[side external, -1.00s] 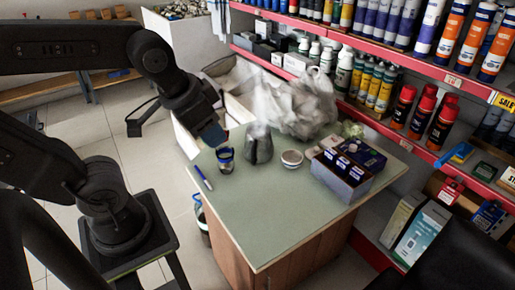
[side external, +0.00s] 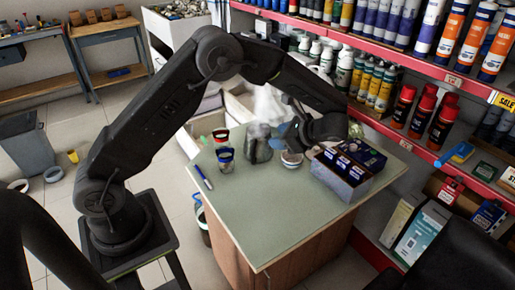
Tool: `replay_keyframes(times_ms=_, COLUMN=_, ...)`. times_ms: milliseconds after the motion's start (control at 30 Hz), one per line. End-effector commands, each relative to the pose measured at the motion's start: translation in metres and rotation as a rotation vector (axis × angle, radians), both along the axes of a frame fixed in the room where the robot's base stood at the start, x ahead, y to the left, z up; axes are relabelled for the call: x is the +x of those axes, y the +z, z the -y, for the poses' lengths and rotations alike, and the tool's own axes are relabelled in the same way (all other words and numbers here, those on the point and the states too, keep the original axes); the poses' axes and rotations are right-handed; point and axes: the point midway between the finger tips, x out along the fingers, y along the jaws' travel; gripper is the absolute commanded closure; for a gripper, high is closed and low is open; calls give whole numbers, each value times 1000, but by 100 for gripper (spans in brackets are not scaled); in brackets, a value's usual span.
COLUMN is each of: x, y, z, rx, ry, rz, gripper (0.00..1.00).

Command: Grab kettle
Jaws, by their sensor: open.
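The kettle (side external: 258,146), a grey metallic pot, stands upright on the green worktop (side external: 265,210), near its back edge. My gripper (side external: 283,132) is open, reaching in from the right with its bluish fingers close beside the kettle's upper right side. I cannot tell whether the fingers touch the kettle or are just apart from it. The kettle's handle cannot be made out.
A small white round container (side external: 291,160) sits just right of the kettle, below my gripper. A dark box (side external: 341,174) stands further right. Left are a blue-rimmed cup (side external: 225,158), a red-topped cup (side external: 221,137) and a marker (side external: 203,177). The worktop's front is clear.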

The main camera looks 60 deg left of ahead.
Motion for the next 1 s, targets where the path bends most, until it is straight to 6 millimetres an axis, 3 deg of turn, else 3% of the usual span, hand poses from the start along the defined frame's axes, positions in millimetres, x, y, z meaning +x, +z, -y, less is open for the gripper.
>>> replay_keyframes(times_ms=33, x=8, y=-22, z=0, rx=49, ry=-26, rz=-61, gripper=55)
replay_keyframes(times_ms=200, x=25, y=-80, z=-2, rx=217, ry=-108, rz=-239, gripper=55)
replay_keyframes(times_ms=433, x=28, y=-143, z=-2, rx=397, ry=-178, rz=-409, gripper=55)
replay_keyframes(times_ms=667, x=26, y=-163, z=-7, rx=458, ry=-197, rz=-461, gripper=55)
replay_keyframes(times_ms=1000, x=13, y=-163, z=-66, rx=456, ry=-195, rz=-464, gripper=55)
